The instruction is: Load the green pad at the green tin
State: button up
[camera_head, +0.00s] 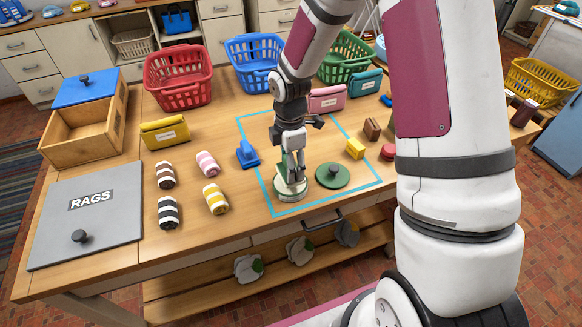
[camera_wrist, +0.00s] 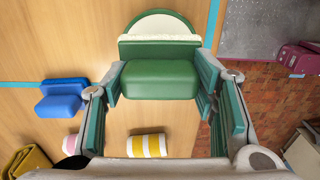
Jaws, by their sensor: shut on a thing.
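The green pad (camera_wrist: 158,78) is a green block with a white fleecy face. In the wrist view it sits between the two fingers of my gripper (camera_wrist: 158,88), which is shut on it. The round green tin (camera_wrist: 158,22) shows just beyond the pad, with a green rim and a pale inside. In the head view my gripper (camera_head: 292,165) points down over the tin (camera_head: 290,196), with the pad low at it; I cannot tell whether the fleece touches the tin's contents. A green lid with a knob (camera_head: 332,175) lies right of the tin.
A blue outline (camera_head: 262,112) surrounds this area. A blue pad (camera_head: 248,155) is left of my gripper; a yellow block (camera_head: 354,148) and a red tin (camera_head: 388,152) are right. Rolled striped cloths (camera_head: 214,198) lie left. Pouches (camera_head: 326,99) and baskets (camera_head: 178,78) stand behind.

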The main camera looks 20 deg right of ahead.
jog(key=shift+r+p, duration=0.85)
jog(key=shift+r, duration=1.4)
jog(key=w+m, duration=0.1)
jog(key=m, duration=0.1)
jog(key=w+m, duration=0.1)
jog(key=m, duration=0.3)
jog(key=w+m, duration=0.1)
jog(key=m, duration=0.1)
jog(key=shift+w+m, duration=0.15)
jog(key=shift+m, duration=0.15)
jog(key=w+m, duration=0.1)
jog(key=m, duration=0.2)
jog(key=w+m, duration=0.1)
jog(key=m, duration=0.2)
jog(key=w+m, duration=0.1)
jog(key=m, duration=0.2)
jog(key=shift+w+m, duration=0.1)
jog(key=shift+m, duration=0.2)
